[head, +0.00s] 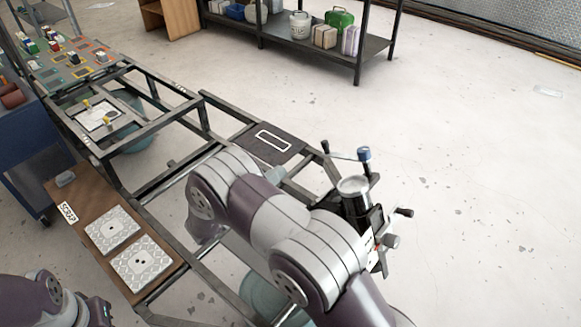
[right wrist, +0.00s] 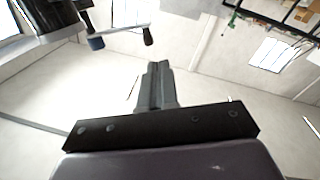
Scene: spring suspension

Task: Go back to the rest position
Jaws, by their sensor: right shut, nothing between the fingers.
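My right arm reaches across the middle of the head view, and its bent links hide its gripper there. In the right wrist view my right gripper (right wrist: 155,85) is shut, with its fingers together and nothing held. A dark cylindrical device with a silver top (head: 354,186) stands just right of the arm in the head view. It has a crank with a blue knob (head: 364,154). In the right wrist view the blue knob (right wrist: 97,43) is at the upper left, apart from the fingertips. My left arm shows at the lower left of the head view; its fingers cannot be made out.
A metal frame (head: 150,184) runs diagonally through the left half. A brown board (head: 69,192) labelled SCRAP bears two patterned white plates (head: 143,262). A dark panel (head: 268,142) lies behind the arm. A loaded shelf (head: 300,42) stands at the back. The floor at right is clear.

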